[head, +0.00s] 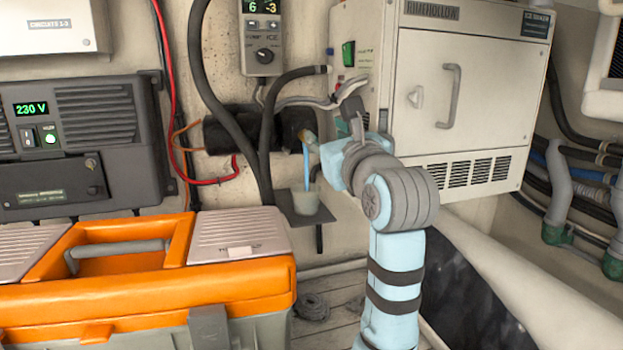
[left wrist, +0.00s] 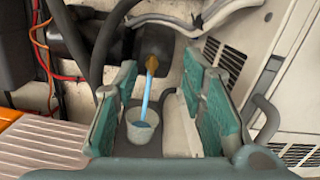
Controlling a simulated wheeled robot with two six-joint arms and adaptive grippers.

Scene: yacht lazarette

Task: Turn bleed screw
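A small brass bleed screw (left wrist: 151,63) sits on a dark fitting in the left wrist view. It also shows in the head view (head: 309,138), just left of my left gripper. A thin light-blue stream (left wrist: 145,98) runs from it down into a pale cup (left wrist: 142,132) with blue liquid inside. The cup (head: 304,202) stands on a small grey shelf (head: 311,215). My left gripper (left wrist: 161,84) is open, its teal pads apart, with the screw seen beyond the gap between them. I see nothing held. The arm partly hides the gripper in the head view. My right gripper is not in view.
A white cabinet (head: 467,100) with a handle stands right of the screw. An orange toolbox (head: 150,295) fills the lower left. Dark hoses (head: 222,85) run down the wall beside the fitting. A control panel (head: 262,38) hangs above, and a charger unit (head: 85,140) stands left.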

